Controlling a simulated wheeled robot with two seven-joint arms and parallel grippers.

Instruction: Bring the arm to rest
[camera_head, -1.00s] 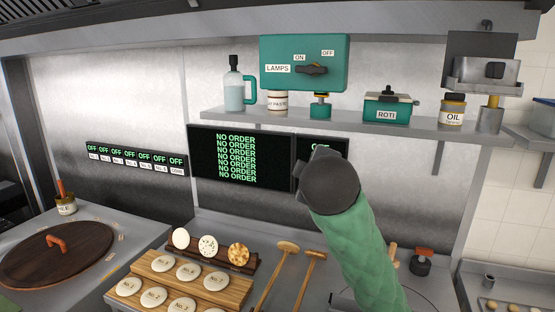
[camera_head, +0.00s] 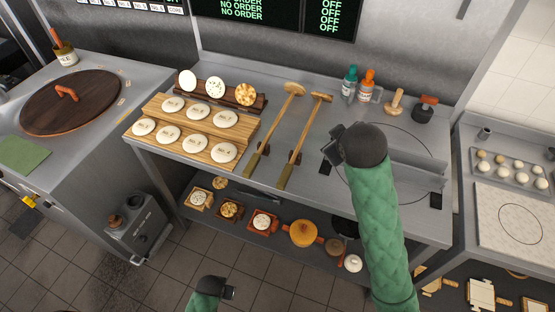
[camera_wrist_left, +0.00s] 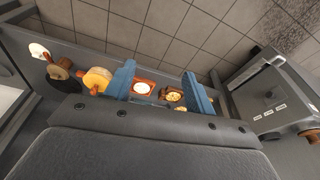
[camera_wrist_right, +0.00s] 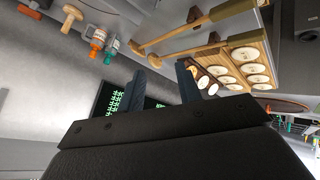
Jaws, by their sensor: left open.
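My right arm in its green sleeve reaches up over the right part of the steel counter in the head view. Its dark gripper (camera_head: 340,150) points away, and its fingers are mostly hidden there. In the right wrist view its two fingers (camera_wrist_right: 160,85) stand apart with nothing between them. My left gripper (camera_head: 228,292) shows low at the bottom of the head view, in front of the counter and over the floor. In the left wrist view its blue fingers (camera_wrist_left: 160,88) are apart and empty, with the lower shelf's items beyond them.
The counter (camera_head: 292,203) holds a wooden board (camera_head: 182,131) of dough rounds and two long-handled wooden tools (camera_head: 308,130). Bottles (camera_head: 366,85) and a stamp (camera_head: 395,102) stand behind my right gripper. A round wooden lid (camera_head: 70,115) is left. Open tiled floor (camera_head: 150,285) lies below.

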